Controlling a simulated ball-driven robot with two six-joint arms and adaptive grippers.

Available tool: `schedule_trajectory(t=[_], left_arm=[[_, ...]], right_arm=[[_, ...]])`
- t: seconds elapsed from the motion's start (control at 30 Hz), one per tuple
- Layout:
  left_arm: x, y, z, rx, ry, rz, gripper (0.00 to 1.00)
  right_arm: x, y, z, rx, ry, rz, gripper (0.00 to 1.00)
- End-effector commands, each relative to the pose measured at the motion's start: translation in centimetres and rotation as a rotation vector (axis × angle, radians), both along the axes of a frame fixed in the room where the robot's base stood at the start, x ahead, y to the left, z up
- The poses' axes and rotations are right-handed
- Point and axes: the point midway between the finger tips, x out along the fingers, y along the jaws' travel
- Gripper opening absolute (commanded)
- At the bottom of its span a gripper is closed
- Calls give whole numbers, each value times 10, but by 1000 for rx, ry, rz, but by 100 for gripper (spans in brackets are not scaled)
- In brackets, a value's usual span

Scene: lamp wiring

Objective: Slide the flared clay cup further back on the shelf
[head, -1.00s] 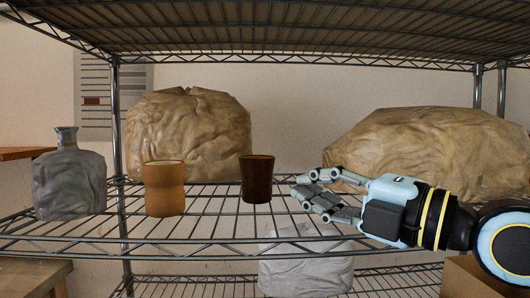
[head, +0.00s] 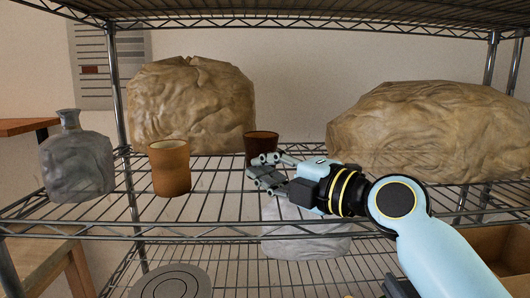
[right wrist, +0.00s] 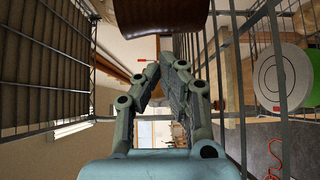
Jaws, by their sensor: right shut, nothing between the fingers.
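The dark brown cup (head: 261,143), wider at its rim than lower down, stands upright on the middle wire shelf (head: 215,205). I take it as the flared clay cup. My right gripper (head: 254,173) is shut and empty in front of it, its fingers hiding the cup's lower part in the head view. I cannot tell whether they touch. In the right wrist view the shut fingers (right wrist: 172,72) point toward a brown cup surface (right wrist: 160,14) at the top edge. An orange-brown cup (head: 171,168) stands to the left. My left gripper is not in view.
A grey bottle (head: 77,165) stands at the shelf's left. A large crumpled tan bag (head: 190,100) is behind the cups, another (head: 430,130) at the right. A pale crumpled bag (head: 305,240) and a grey round disc (head: 172,284) are below. The upper shelf (head: 300,12) hangs overhead.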

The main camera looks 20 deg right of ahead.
Motion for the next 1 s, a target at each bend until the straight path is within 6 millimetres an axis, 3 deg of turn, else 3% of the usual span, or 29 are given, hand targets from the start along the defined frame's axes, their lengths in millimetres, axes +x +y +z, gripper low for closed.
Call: schedule_trajectory(t=[0.2, 0.57, 1.0], left_arm=[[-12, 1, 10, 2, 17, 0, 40], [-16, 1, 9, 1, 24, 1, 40], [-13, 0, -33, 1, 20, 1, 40]], right_arm=[[18, -6, 1, 0, 1, 0, 0], [21, -7, 0, 0, -1, -1, 0], [55, -18, -3, 0, -1, -2, 0]])
